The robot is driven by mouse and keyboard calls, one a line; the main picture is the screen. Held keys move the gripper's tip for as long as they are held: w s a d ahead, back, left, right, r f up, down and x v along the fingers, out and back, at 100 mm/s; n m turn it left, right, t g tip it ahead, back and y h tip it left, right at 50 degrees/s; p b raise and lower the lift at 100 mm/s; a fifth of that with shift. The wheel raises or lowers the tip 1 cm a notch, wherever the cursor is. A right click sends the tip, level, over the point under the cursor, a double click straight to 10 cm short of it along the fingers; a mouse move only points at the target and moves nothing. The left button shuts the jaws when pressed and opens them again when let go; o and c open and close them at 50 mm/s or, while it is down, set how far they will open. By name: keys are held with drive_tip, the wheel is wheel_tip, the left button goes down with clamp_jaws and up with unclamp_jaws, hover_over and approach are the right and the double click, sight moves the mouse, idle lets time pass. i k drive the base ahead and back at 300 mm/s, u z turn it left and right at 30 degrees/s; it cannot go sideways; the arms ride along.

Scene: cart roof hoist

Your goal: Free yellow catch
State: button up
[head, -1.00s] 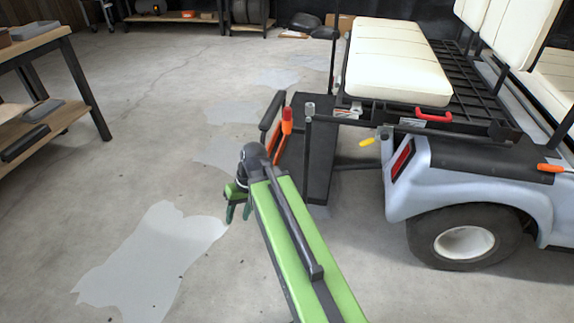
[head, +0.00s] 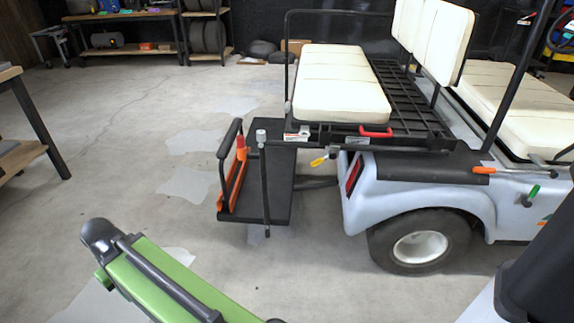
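The yellow catch (head: 319,161) is a small handle with a pale metal end. It sits below the dark rail at the cart's rear left corner, under the cream rear seat (head: 340,85). A red handle (head: 376,132) is on the rail to its right. My arm reaches in from the bottom, and its dark end joint (head: 98,235) is at the lower left, well apart from the catch. My gripper's fingers are hidden behind the arm, so their opening does not show.
The light blue cart (head: 415,200) fills the right. A black footrest platform (head: 268,190) with an orange-edged panel (head: 234,180) juts from its rear. An orange-handled lever (head: 483,170) and a green handle (head: 531,196) are at right. Floor is clear left of the platform.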

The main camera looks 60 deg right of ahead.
sight(332, 155)
drive_tip(key=z, duration=1.4)
drive_tip(key=k, duration=0.1)
drive_tip(key=u, duration=0.75)
drive_tip(key=i, duration=0.15)
drive_tip(key=z, duration=0.05)
